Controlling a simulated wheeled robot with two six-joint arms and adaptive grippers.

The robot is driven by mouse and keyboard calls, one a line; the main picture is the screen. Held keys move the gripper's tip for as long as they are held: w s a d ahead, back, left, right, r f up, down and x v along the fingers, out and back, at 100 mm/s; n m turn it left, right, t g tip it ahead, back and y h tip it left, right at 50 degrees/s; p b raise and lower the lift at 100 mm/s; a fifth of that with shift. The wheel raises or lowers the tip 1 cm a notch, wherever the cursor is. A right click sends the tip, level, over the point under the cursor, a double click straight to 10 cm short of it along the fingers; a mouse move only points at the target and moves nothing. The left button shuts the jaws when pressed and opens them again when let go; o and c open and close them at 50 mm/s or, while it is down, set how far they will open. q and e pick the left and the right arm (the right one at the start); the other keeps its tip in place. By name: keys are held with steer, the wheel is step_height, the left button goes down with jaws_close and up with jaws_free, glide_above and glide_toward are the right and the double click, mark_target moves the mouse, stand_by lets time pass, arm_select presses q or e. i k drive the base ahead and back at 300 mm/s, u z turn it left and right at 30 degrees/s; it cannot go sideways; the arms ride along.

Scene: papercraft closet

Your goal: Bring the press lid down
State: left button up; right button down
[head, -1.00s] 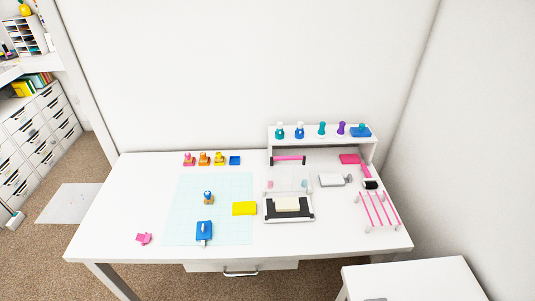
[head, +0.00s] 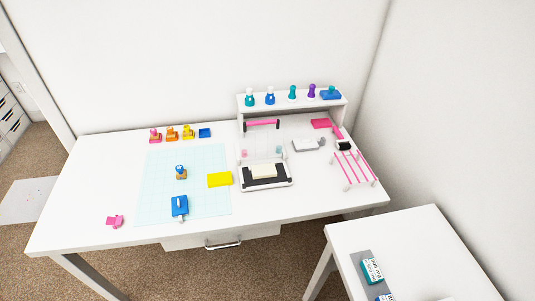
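The press (head: 265,186) stands on the right half of the white table, with a black base and a cream pad (head: 264,171) on it. Its clear lid (head: 262,148) stands raised behind the base, with a pink handle bar (head: 262,123) at the top. The lid is see-through, so its exact tilt is hard to tell. Neither of my grippers is in the head view.
A white riser shelf (head: 292,103) with several stamps stands behind the press. A pink-barred rack (head: 355,170) is at right. A side table (head: 420,250) stands front right.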

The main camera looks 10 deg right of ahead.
mark_target(273, 121)
steer(key=z, duration=0.05)
steer(key=k, duration=0.4)
steer(key=u, duration=1.65)
steer(key=i, duration=1.05)
steer(key=z, duration=1)
steer(key=i, duration=0.65)
steer(key=z, duration=0.75)
